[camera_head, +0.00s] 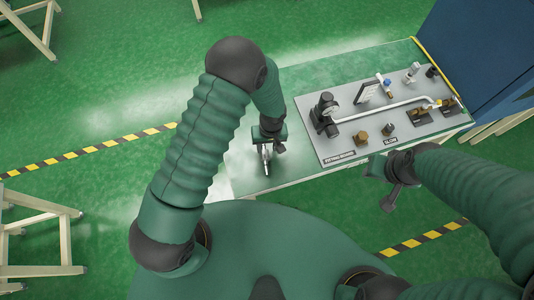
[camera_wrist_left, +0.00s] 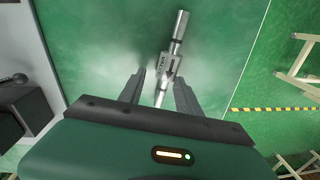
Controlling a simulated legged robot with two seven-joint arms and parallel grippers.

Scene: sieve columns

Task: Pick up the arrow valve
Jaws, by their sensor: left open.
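The arrow valve (camera_wrist_left: 172,62) is a silver metal tube with a thicker middle body that carries a dark arrow and lettering. It lies lengthwise on the green tabletop in the left wrist view. In the head view a part of the arrow valve (camera_head: 266,160) shows just below my left gripper (camera_head: 268,146). In the left wrist view my left gripper (camera_wrist_left: 160,77) is open, with one finger on each side of the valve's lower part. I cannot tell whether the fingers touch it. My right gripper (camera_head: 393,197) is right of the table's front edge, its jaws unclear.
A grey board (camera_head: 350,150) with fittings, a gauge and a bent pipe lies on the table (camera_head: 300,84), right of the valve. A blue cabinet (camera_head: 480,50) stands at the table's right end. Wooden stands (camera_head: 65,235) are on the floor at left.

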